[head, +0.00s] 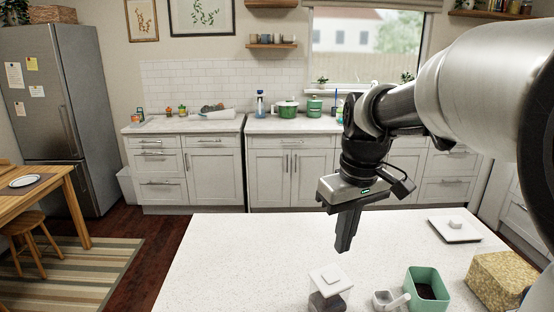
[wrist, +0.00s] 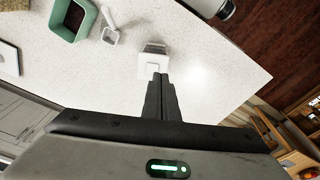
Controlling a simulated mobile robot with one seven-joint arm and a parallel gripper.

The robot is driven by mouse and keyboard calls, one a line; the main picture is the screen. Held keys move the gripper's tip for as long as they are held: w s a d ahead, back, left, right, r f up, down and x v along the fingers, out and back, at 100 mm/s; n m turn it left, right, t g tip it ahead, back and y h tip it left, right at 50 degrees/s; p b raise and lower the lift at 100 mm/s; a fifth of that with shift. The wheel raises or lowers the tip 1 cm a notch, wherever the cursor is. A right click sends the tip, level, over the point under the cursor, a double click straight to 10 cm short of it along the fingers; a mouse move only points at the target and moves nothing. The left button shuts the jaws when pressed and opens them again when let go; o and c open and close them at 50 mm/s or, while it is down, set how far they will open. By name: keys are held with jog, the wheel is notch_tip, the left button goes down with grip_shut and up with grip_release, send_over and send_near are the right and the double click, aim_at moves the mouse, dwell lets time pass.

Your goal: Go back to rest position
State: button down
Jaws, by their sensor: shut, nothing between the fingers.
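My gripper (head: 346,243) hangs from my arm above the white speckled counter (head: 230,255), pointing down. Its two fingers are together with nothing between them, and they also show closed in the wrist view (wrist: 161,80). A clear jar with a white square lid (head: 330,280) stands on the counter near the front; in the wrist view the jar (wrist: 154,66) appears just beyond the fingertips. The gripper is apart from the jar in the head view.
The counter's left part is clear. A wooden table (head: 40,200) stands at the far left.

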jog(key=s+r+m+t+p, duration=0.2)
jog(key=s, duration=0.5)
jog(key=s+r+m+t+p, duration=0.2)
jog(key=s+r, duration=0.1)
jog(key=s, duration=0.5)
jog(key=shift+s, duration=0.3)
